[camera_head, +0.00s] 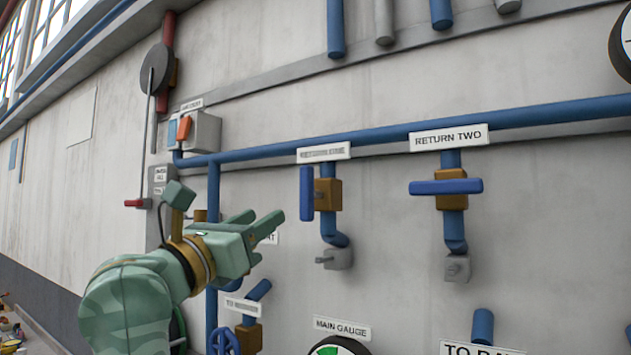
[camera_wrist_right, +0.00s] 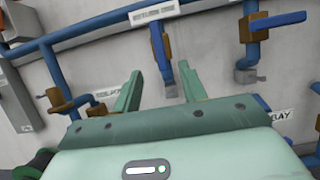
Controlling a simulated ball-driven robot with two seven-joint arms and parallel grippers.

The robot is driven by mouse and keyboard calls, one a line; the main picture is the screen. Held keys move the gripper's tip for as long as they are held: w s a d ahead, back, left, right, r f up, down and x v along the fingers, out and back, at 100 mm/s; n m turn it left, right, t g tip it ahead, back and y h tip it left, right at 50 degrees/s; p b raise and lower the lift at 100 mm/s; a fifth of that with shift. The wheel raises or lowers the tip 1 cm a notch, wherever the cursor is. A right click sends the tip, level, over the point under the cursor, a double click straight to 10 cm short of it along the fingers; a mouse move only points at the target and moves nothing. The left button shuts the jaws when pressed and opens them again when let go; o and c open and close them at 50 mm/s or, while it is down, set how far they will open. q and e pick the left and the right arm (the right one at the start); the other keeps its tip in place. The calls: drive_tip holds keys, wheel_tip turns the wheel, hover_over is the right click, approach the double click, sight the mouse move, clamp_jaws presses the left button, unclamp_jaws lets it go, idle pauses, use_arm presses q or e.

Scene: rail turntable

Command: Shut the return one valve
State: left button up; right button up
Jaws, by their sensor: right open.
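The return one valve has a brown body (camera_head: 328,194) on a blue vertical pipe, under a blurred label (camera_head: 323,152). Its blue lever (camera_head: 306,193) hangs upright, in line with the pipe. My left gripper is out of view.
To the right is the return two valve (camera_head: 452,194), its blue lever (camera_head: 445,187) across the pipe. Below are a blue handwheel (camera_head: 224,342) and the main gauge (camera_head: 338,348). A grey box (camera_head: 200,133) with an orange switch is at upper left. A blue pipe runs above the valves.

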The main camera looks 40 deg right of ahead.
drive_tip(key=p, duration=0.2)
approach(304, 189)
drive_tip(key=p+x, duration=0.3)
drive_tip(key=x, duration=0.7)
drive_tip(key=shift+w+d+r+p, duration=0.15)
drive_tip(key=shift+w+d+p, duration=0.15)
drive_tip(key=shift+d, duration=0.3)
clamp_jaws()
